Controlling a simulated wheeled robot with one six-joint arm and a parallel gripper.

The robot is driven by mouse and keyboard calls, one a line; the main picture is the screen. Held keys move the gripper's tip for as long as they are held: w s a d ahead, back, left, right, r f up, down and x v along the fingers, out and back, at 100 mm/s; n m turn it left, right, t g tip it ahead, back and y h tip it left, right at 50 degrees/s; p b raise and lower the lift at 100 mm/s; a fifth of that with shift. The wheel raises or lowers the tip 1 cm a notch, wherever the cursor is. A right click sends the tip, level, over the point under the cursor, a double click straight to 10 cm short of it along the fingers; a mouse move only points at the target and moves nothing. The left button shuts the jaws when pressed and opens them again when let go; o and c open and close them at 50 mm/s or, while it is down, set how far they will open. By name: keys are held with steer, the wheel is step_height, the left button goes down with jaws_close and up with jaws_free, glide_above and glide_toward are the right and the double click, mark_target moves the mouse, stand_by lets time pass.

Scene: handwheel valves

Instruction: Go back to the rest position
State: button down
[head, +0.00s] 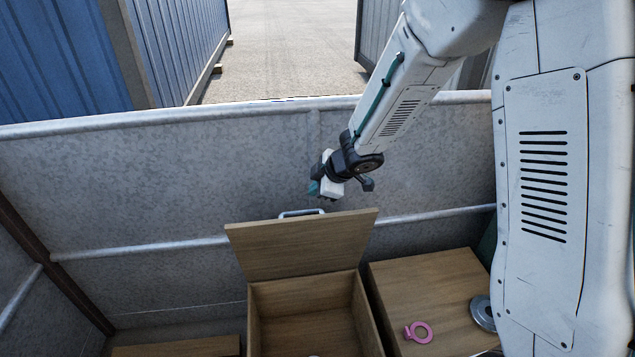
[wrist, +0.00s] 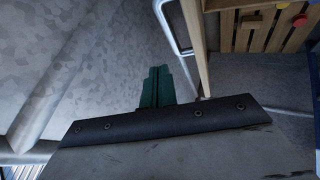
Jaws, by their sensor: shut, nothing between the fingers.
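My gripper (head: 316,187) hangs in the air above and behind the open lid of a wooden box, near the grey metal wall. In the wrist view my gripper (wrist: 157,85) shows two green fingers closed together, with nothing between them. The box's lid (head: 302,245) stands raised, and its metal handle (head: 301,212) is at the top edge. The handle (wrist: 172,27) also shows just past the fingers in the wrist view. The box's inside (head: 305,310) is partly in view.
A wooden surface (head: 420,285) right of the box bears a pink ring-shaped piece (head: 418,332) and a grey metal disc (head: 483,312). The grey metal wall (head: 150,200) with rails runs behind. Blue containers (head: 195,45) stand beyond it. Free air lies left of my gripper.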

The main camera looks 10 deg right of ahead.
steer(key=d+m+h, duration=0.1)
steer(key=d, duration=0.2)
steer(key=s+d+m+h, duration=0.1)
steer(key=d+h, duration=0.1)
steer(key=d, duration=0.1)
steer(key=s+d+r+m+h, duration=0.1)
steer(key=d+m+h, duration=0.1)
steer(key=d, duration=0.1)
steer(key=shift+s+d, duration=0.15)
steer(key=shift+d, duration=0.15)
steer(key=s+d+r+m+g+h, duration=0.1)
steer(key=s+d+r+m+g, duration=0.2)
steer(key=s, duration=0.5)
steer(key=s+d+r+m+g+h, duration=0.1)
steer(key=s+r+m, duration=0.2)
steer(key=s+r, duration=0.3)
steer(key=s+d+r+m+g, duration=0.2)
steer(key=s+r+m, duration=0.1)
steer(key=s, duration=0.6)
steer(key=s+a+r+m+y, duration=0.1)
steer(key=s+a+r, duration=0.1)
steer(key=s, duration=0.3)
steer(key=s+a+r+m+t+y, duration=0.1)
steer(key=s+a+r, duration=0.1)
steer(key=s+r, duration=0.2)
steer(key=shift+s+r+m+y, duration=0.3)
steer(key=shift+s+m+y, duration=0.1)
steer(key=shift+s, duration=0.75)
